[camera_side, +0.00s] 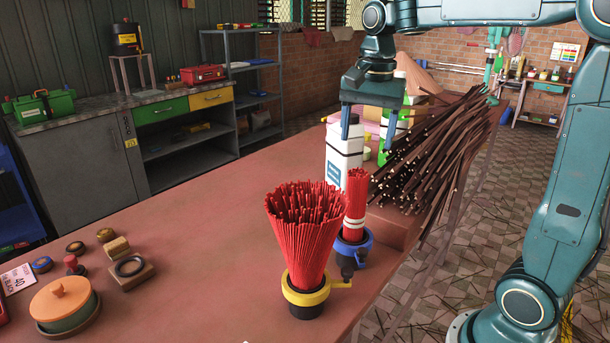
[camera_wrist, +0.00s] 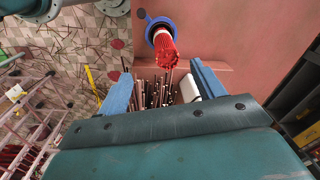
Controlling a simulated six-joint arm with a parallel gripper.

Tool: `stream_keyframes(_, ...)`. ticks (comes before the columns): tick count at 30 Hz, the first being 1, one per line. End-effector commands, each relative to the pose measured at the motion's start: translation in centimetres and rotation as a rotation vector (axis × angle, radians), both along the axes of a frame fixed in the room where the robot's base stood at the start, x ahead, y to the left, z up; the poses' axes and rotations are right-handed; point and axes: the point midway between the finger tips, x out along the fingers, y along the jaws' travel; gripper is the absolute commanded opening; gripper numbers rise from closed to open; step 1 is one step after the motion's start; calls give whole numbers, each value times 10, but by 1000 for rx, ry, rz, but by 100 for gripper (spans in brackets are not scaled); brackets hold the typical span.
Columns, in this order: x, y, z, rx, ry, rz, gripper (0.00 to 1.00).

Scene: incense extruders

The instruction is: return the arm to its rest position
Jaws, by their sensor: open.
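My gripper (camera_side: 366,121) is open and empty, pointing down above the table near the white bottle and the dark sticks. In the wrist view my gripper (camera_wrist: 157,90) shows its two blue fingers spread apart with nothing between them at their tips. My arm rises from its base at the right and bends over the table from the upper right. The red stick bundle in the blue holder (camera_side: 354,205) stands below and in front of the gripper, apart from it. It also shows in the wrist view (camera_wrist: 165,50).
A larger red bundle (camera_side: 303,230) fans out of a yellow-ringed holder (camera_side: 306,297). A white bottle (camera_side: 343,153) stands behind. A big pile of dark sticks (camera_side: 430,150) lies to the right. A lidded pot (camera_side: 64,305) sits front left. The table's left middle (camera_side: 190,230) is clear.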

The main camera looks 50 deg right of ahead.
Motion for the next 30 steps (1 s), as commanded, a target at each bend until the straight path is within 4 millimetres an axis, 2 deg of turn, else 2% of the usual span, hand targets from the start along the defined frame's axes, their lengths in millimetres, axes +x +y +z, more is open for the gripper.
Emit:
stream_keyframes(5, -29, 22, 2, -34, -69, 214, 68)
stream_keyframes(13, -74, 51, -5, -109, -171, 558, 68)
stream_keyframes(24, -133, 79, -34, -248, -299, 1009, 68)
stream_keyframes(30, -152, 86, -49, -313, -344, 1175, 68)
